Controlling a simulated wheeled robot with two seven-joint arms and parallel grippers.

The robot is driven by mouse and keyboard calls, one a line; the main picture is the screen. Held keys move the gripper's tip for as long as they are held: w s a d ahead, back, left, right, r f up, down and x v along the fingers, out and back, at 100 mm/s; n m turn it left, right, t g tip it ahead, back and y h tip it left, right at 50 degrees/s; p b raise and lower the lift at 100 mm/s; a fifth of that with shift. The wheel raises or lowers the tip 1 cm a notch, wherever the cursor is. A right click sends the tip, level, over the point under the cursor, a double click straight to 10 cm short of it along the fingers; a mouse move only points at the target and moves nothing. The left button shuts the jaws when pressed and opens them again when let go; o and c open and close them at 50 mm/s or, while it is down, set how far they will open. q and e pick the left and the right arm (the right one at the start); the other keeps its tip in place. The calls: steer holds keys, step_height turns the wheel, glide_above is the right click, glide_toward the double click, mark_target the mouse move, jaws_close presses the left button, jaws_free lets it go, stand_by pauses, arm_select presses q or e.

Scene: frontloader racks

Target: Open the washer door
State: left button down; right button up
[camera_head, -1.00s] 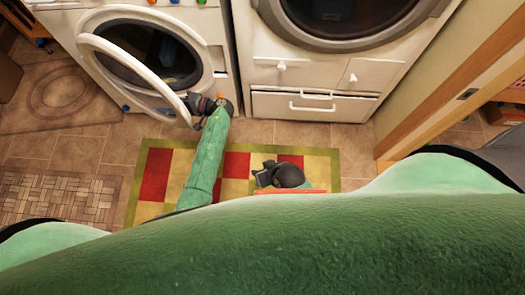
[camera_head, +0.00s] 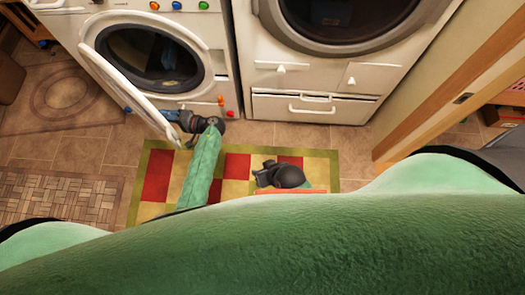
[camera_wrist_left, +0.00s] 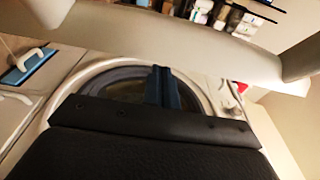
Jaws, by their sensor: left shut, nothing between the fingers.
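The washer (camera_head: 207,30) is the white machine at the upper left in the head view. Its round white door (camera_head: 124,86) stands swung out to the left, seen nearly edge-on, and uncovers the dark drum opening (camera_head: 152,58). My left gripper (camera_head: 177,117) is at the lower, free end of the door, on its inner side. In the left wrist view its fingers (camera_wrist_left: 163,86) are together and empty in front of the opening, with the pale door rim (camera_wrist_left: 190,42) curving across above. Whether they touch the door is unclear. My right gripper (camera_head: 262,178) is low over the mat; its fingers are unclear.
A second white machine (camera_head: 330,75) with a drawer stands right of the washer. A checkered mat (camera_head: 237,166) lies on the tiled floor. A wooden door frame (camera_head: 455,80) bounds the right side. Floor left of the washer door is free, with rugs (camera_head: 65,100).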

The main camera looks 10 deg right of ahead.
arm_select(q)
steer(key=s+a+p, duration=0.2)
steer(key=s+a, duration=0.4)
steer(key=a, duration=0.3)
steer(key=shift+s, duration=0.35)
steer(key=shift+a, duration=0.1)
steer(key=s+a, duration=0.4)
steer(key=a, duration=0.6)
steer(key=shift+s+a, duration=0.15)
steer(key=shift+a, duration=0.05)
stand_by(0.4)
steer(key=s+a, duration=0.1)
steer(key=a, duration=1)
steer(key=shift+s+a+b, duration=0.15)
steer(key=shift+s+b, duration=0.05)
steer(key=shift+b, duration=0.25)
